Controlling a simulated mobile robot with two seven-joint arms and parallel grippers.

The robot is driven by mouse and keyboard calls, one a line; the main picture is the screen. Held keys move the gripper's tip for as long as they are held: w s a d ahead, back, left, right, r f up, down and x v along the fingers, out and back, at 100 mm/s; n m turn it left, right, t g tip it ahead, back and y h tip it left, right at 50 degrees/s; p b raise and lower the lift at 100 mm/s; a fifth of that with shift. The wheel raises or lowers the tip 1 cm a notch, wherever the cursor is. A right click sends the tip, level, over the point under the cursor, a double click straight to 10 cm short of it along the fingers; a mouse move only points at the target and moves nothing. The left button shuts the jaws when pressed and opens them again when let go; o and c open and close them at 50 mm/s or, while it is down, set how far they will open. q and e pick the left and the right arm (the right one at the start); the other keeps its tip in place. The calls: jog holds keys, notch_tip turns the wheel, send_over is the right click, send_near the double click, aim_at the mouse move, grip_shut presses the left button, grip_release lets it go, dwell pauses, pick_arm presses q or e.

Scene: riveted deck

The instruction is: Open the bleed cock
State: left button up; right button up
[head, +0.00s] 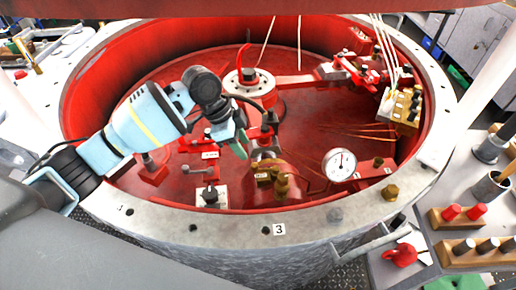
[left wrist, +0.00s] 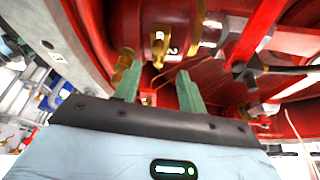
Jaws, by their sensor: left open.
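My left gripper (head: 241,138) reaches from the left over the red well, its green fingers pointing down and apart. It also shows in the left wrist view (left wrist: 159,72), open with nothing between its fingers. Brass fittings sit on a red rounded housing in the well: an upright one (head: 282,186) and a labelled one (head: 263,174) beside it. In the left wrist view a brass fitting (left wrist: 158,46) lies beyond the fingertips, and another (left wrist: 124,62) is near the left finger. I cannot tell which fitting is the bleed cock. My right gripper is out of view.
A pale round rim (head: 320,222) with number tags encloses the well. A pressure gauge (head: 340,164) stands right of the fittings. Red pipework and a central hub (head: 248,80) are behind. A side bench (head: 470,225) at right holds racks and a red item.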

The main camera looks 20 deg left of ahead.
aim_at(254, 165)
pick_arm(q)
jog(key=x, duration=0.7)
jog(key=shift+s+d+f, duration=0.2)
jog(key=shift+f, duration=0.15)
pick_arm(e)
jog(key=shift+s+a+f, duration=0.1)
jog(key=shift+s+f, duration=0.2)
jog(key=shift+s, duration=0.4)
pick_arm(q)
jog(key=shift+c, duration=0.3)
grip_shut()
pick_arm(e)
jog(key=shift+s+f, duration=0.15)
